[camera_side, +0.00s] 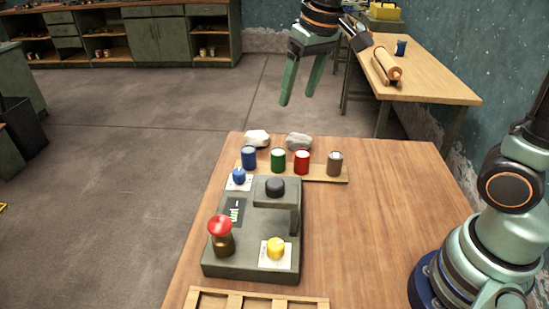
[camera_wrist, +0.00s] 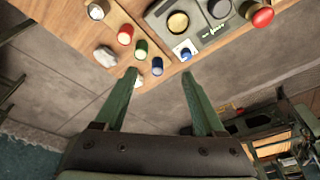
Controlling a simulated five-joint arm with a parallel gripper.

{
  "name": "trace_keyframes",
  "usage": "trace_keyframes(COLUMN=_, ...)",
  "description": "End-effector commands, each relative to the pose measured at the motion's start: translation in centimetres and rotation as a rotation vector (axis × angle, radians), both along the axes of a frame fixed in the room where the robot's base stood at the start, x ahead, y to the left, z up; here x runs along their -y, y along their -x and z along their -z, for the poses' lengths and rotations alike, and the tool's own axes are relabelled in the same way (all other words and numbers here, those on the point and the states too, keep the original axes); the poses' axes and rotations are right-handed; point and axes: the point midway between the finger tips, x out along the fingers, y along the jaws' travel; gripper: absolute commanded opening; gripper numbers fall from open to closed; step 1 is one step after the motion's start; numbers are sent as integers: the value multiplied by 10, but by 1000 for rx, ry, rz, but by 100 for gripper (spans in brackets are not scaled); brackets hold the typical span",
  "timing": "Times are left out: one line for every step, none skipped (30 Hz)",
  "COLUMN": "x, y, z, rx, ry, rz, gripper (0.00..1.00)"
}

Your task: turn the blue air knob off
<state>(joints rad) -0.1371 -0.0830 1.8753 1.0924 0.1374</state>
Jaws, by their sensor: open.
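The blue air knob (camera_side: 239,176) sits on a small white plate at the far left corner of the grey control box (camera_side: 213,268). It also shows in the wrist view (camera_wrist: 185,54), just beyond the fingertips. The box carries a yellow knob (camera_side: 275,248), a red mushroom-shaped knob (camera_side: 220,227) and a black knob (camera_side: 275,187). My gripper (camera_side: 300,100) is open and empty, high above the far edge of the table, apart from the knob. In the wrist view its two fingers (camera_wrist: 160,75) are spread. The blue knob's marks are too small to read.
Blue, green, red and grey cylinders (camera_side: 278,160) stand in a row on a wooden strip behind the box. Two pale stones (camera_side: 299,141) lie behind them. A slatted wooden tray (camera_side: 258,304) is at the near edge. The table's right part (camera_side: 385,215) is clear.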

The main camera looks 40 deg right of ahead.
Motion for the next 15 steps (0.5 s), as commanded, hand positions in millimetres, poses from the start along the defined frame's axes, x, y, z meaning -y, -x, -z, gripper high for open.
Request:
trace_keyframes(x=-8, y=-12, z=5, rx=-28, ry=1, rz=-5, gripper=72)
trace_keyframes(x=-12, y=-19, z=8, rx=-42, ry=2, rz=-4, gripper=72)
trace_keyframes(x=-19, y=-27, z=12, rx=-60, ry=2, rz=-5, gripper=72)
trace_keyframes(x=-23, y=-33, z=15, rx=-75, ry=3, rz=-5, gripper=72)
trace_keyframes(x=-28, y=-39, z=19, rx=-88, ry=5, rz=-5, gripper=72)
trace_keyframes(x=-34, y=-47, z=24, rx=-106, ry=6, rz=-4, gripper=72)
trace_keyframes(x=-39, y=-53, z=28, rx=-121, ry=8, rz=-4, gripper=72)
trace_keyframes(x=-44, y=-58, z=33, rx=-134, ry=10, rz=-5, gripper=72)
trace_keyframes(x=-51, y=-65, z=40, rx=-152, ry=13, rz=-4, gripper=72)
trace_keyframes(x=-56, y=-70, z=45, rx=-165, ry=15, rz=-4, gripper=72)
trace_keyframes(x=-60, y=-74, z=50, rx=-177, ry=17, rz=-5, gripper=72)
trace_keyframes(x=-66, y=-79, z=57, rx=-192, ry=20, rz=-4, gripper=72)
trace_keyframes(x=-70, y=-83, z=62, rx=-202, ry=22, rz=-4, gripper=72)
trace_keyframes(x=-74, y=-86, z=66, rx=-212, ry=25, rz=-3, gripper=72)
trace_keyframes(x=-78, y=-89, z=72, rx=-224, ry=28, rz=-3, gripper=72)
